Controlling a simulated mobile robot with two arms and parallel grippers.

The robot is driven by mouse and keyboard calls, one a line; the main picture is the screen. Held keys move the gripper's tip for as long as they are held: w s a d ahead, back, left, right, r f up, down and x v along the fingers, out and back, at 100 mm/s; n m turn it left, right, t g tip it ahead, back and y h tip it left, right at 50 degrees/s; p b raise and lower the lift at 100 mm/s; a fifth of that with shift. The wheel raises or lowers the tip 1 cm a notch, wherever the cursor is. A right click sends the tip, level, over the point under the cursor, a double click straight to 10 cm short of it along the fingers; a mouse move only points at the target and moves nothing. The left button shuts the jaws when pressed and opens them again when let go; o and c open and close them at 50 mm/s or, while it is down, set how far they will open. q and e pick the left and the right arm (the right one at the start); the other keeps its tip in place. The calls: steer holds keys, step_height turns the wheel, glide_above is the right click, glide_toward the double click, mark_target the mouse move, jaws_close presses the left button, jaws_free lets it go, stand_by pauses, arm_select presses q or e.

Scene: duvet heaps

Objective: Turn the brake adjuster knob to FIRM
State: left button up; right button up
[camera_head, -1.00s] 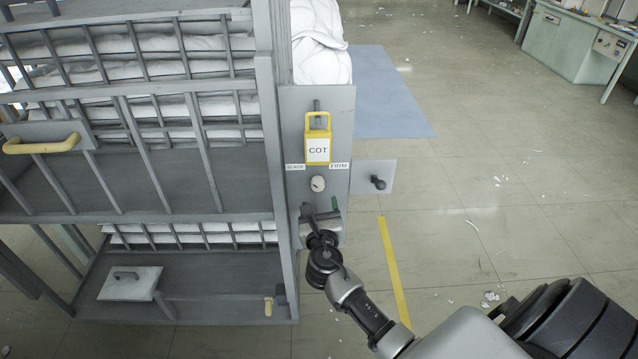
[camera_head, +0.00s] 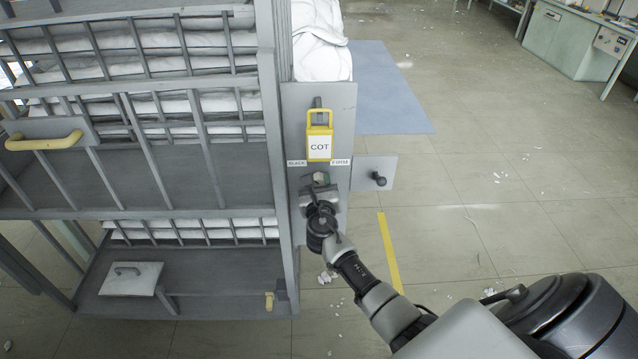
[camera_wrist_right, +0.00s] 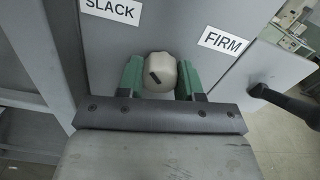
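The brake adjuster knob (camera_head: 319,177) is a small pale knob on the grey panel (camera_head: 343,115) at the cot's end, below the SLACK label (camera_head: 297,163) and the FIRM label (camera_head: 340,162). In the right wrist view the knob (camera_wrist_right: 161,72) has a slanted dark mark on its face, left of centre. My right gripper (camera_wrist_right: 160,76) has one green finger on each side of the knob, very close to it; firm contact does not show. In the head view the right gripper (camera_head: 320,186) partly covers the knob. My left gripper is out of view.
A yellow COT tag (camera_head: 320,140) hangs above the knob. A side plate with a dark peg (camera_head: 378,179) sticks out to the right. The barred cot frame (camera_head: 270,130) stands to the left. Open floor (camera_head: 480,200) lies to the right.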

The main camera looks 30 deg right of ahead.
steer(key=c, duration=0.3)
steer(key=shift+c, duration=0.2)
steer(key=m+b, duration=0.2)
steer(key=m, duration=0.1)
steer(key=shift+f+m, duration=0.15)
steer(key=shift+m, duration=0.25)
steer(key=m+b, duration=0.2)
steer(key=m, duration=0.2)
steer(key=shift+b, duration=0.35)
steer(key=m+b, duration=0.3)
steer(key=m, duration=0.3)
steer(key=shift+a, duration=0.1)
steer(key=shift+m+b, duration=0.95)
steer(key=shift+m, duration=1.15)
